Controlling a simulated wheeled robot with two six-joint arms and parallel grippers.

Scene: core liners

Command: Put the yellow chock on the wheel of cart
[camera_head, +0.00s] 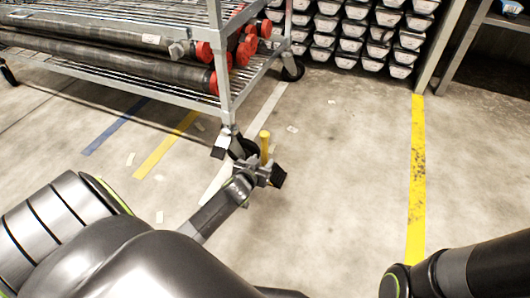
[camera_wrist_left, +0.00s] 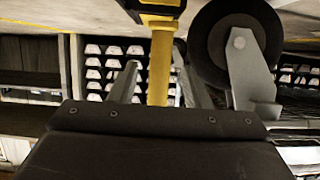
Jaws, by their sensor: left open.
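The yellow chock's upright handle (camera_head: 265,141) rises beside the front caster wheel (camera_head: 237,147) of the cart (camera_head: 222,75). In the left wrist view the yellow handle (camera_wrist_left: 159,68) runs up to a dark, yellow-edged base (camera_wrist_left: 160,8) at the top edge, partly cut off. The wheel (camera_wrist_left: 240,42) and its grey fork stand to the right of it. My left gripper (camera_head: 262,168) is open, with its fingers (camera_wrist_left: 157,60) on either side of the handle. I cannot tell whether either finger touches it. The chock's base is mostly hidden in the head view. My right gripper is out of view.
The cart carries dark core tubes (camera_head: 115,62) with red end caps (camera_head: 205,51). A rack of stacked bins (camera_head: 350,35) stands at the back. A yellow floor line (camera_head: 418,160) runs at the right. The floor between it and the cart is clear.

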